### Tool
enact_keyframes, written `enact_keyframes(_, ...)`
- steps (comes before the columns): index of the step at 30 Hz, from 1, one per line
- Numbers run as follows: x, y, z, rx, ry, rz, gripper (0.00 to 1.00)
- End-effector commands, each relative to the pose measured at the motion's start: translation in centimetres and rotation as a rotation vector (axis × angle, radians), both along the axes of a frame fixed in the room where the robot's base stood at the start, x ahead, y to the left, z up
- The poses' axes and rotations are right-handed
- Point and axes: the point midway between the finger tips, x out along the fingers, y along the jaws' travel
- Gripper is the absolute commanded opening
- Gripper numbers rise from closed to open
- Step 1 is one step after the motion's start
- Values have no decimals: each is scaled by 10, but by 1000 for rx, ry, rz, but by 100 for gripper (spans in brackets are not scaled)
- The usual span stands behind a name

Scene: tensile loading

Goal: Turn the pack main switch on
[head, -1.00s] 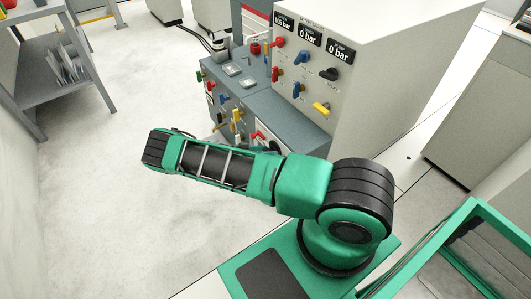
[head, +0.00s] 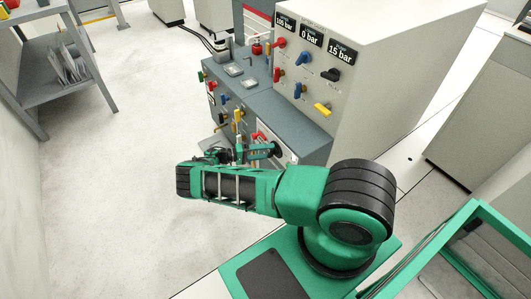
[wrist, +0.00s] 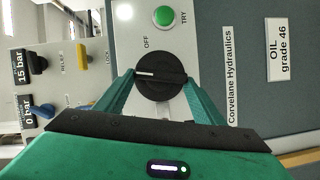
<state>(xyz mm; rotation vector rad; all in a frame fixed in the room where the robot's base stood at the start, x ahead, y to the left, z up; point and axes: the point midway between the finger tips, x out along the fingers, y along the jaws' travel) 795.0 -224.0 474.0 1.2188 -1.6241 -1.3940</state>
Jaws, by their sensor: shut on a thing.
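A round black rotary switch (wrist: 161,90) sits on a light panel in the wrist view, with OFF lettering beside it. A white line on its face lies across the picture, toward its left edge. I take it for the pack main switch, though no such name is readable. My gripper (wrist: 160,76) is shut on the switch, one green finger on each side. In the head view my gripper (head: 272,150) is at the front of the grey cabinet (head: 292,122), where my arm hides much of the lower panel and the switch cannot be made out.
A green TRY button (wrist: 163,16) is close beside the switch. A yellow lever (head: 322,109), blue lever (head: 302,59) and black knob (head: 330,74) are on the taller cabinet, below pressure readouts (head: 311,37). A grey shelf (head: 45,80) stands left; the floor between is clear.

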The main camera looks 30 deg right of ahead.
Motion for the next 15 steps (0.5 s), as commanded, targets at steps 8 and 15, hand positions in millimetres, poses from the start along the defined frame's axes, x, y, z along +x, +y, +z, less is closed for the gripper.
enact_keyframes(8,4,2,-5,2,136,15,40)
enact_keyframes(15,4,2,-6,1,208,12,40)
